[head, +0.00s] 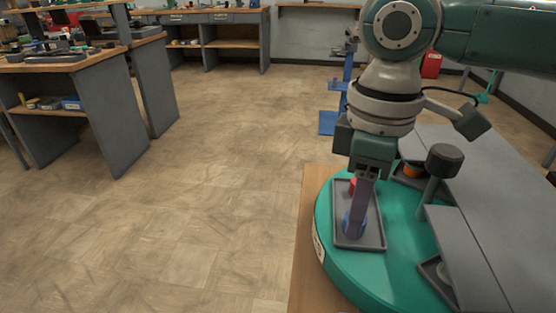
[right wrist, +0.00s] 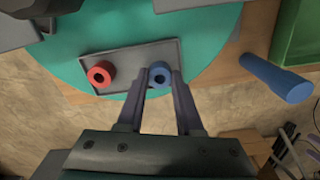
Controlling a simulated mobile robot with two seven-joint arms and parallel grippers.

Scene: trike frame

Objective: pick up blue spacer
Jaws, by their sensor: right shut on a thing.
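The blue spacer (right wrist: 159,73) is a short ring with a hole, at the right end of a grey tray (right wrist: 128,58) in the right wrist view. In the head view the blue spacer (head: 354,224) shows low in the tray, partly hidden by my fingers. My right gripper (right wrist: 160,83) points down into the tray with its fingers on either side of the spacer, shut on it. In the head view my right gripper (head: 355,222) also reaches down to it. A red spacer (right wrist: 101,74) stands at the tray's other end. My left gripper is not in view.
The tray sits on a green round turntable (head: 335,268) on a wooden top. A black-capped post (head: 444,160) and grey panels (head: 490,190) stand to the right. Open floor (head: 200,190) lies left.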

